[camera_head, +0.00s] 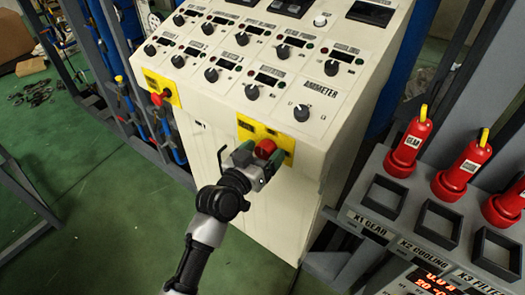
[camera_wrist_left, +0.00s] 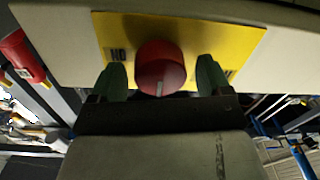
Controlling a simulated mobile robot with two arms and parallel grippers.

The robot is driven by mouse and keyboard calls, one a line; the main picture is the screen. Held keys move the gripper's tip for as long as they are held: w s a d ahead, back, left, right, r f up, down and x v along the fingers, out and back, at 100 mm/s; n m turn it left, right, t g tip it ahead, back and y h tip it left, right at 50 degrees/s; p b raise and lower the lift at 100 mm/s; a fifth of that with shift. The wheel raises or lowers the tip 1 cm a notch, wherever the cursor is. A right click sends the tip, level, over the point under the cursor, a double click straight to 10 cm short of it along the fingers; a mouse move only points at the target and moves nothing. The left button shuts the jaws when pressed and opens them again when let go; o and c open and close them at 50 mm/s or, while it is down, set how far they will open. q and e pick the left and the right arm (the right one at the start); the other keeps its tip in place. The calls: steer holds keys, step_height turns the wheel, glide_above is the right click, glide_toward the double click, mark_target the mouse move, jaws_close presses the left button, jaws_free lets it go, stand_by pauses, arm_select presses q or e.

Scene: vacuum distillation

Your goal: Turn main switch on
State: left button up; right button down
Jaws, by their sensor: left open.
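The main switch is a red rotary knob (camera_head: 265,148) on a yellow plate (camera_head: 287,144) low on the front of the cream control cabinet. My left gripper (camera_head: 253,158) is open, right in front of the knob. In the left wrist view the red knob (camera_wrist_left: 161,68) sits between the two green fingertips (camera_wrist_left: 162,78), one on each side, with gaps visible between knob and fingers. A label reading "NO" in that view shows on the plate (camera_wrist_left: 195,28) left of the knob. My right gripper is not in view.
Another red knob on a yellow plate (camera_head: 161,88) is at the cabinet's left side. Black dials cover the sloped panel (camera_head: 228,55). Red labelled plugs (camera_head: 408,150) and square black sockets (camera_head: 384,197) stand at the right. Green floor (camera_head: 90,180) is open at the left.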

arm_select(q)
steer(key=shift+c, duration=0.4)
steer(key=c, duration=0.7)
steer(key=shift+c, duration=0.8)
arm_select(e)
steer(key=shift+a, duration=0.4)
